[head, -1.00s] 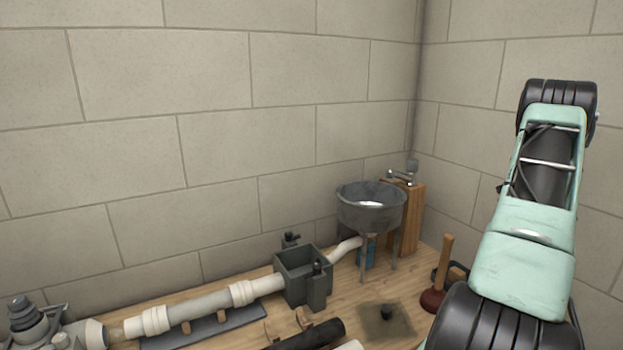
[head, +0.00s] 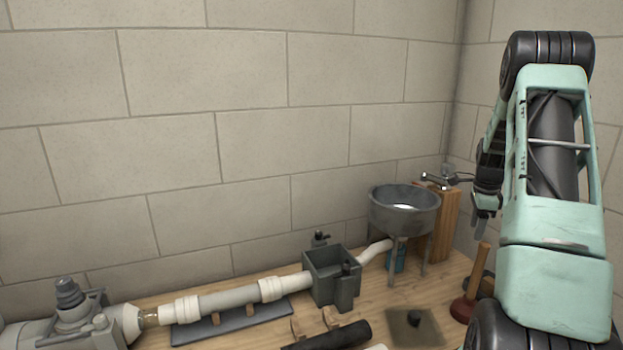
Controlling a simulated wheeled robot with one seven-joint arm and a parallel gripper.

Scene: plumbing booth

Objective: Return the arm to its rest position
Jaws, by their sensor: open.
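My arm, mint green with black joints, rises on the right side of the head view and folds over at the top. My gripper (head: 481,226) hangs fingers-down to the left of the arm's upright link, partly hidden behind it. It is open, and nothing shows between its fingers. It appears just right of the sink and above the plunger in the picture; its distance from them is hard to tell.
A round metal sink (head: 404,212) stands by a wooden block (head: 442,222) with a tap (head: 446,179). A grey box (head: 332,277) joins white pipes (head: 230,300). A plunger (head: 468,299) and a black pipe (head: 330,338) are on the wooden floor (head: 376,292).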

